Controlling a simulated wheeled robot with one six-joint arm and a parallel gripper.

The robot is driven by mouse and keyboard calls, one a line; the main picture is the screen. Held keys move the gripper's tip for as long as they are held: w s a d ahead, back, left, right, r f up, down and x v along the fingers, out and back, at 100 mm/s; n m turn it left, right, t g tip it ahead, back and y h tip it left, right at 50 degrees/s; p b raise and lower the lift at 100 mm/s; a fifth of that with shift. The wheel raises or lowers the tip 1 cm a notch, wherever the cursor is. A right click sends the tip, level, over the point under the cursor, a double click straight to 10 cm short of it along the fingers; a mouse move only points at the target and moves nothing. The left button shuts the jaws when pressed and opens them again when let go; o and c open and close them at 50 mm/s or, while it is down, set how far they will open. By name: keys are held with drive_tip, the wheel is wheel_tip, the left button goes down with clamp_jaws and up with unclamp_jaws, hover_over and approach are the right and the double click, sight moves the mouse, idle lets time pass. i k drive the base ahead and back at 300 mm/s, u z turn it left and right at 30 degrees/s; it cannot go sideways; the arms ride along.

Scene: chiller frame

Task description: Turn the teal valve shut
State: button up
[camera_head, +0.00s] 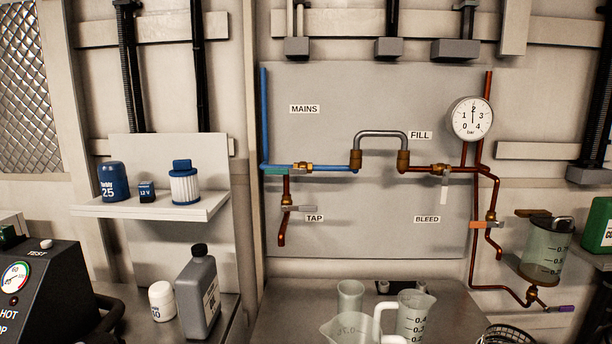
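The teal valve handle (279,170) is on the blue mains pipe (330,169), at the left of the grey panel below the MAINS label. The lever lies level, along the line of the pipe, and points left from its brass body (303,169). My gripper is not in view, and nothing touches the lever.
Close below is the grey TAP lever (300,208) on a copper pipe. A white lever (444,188) hangs under FILL; an orange lever (484,224) is farther right. A shelf (160,208) juts out at left. Clear jugs (414,315) stand on the bench below.

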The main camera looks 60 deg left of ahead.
sight(268, 171)
drive_tip(key=u, duration=0.55)
drive_tip(key=k, duration=1.2)
drive_tip(key=u, duration=0.65)
drive_tip(key=i, duration=1.1)
drive_tip(key=u, duration=0.6)
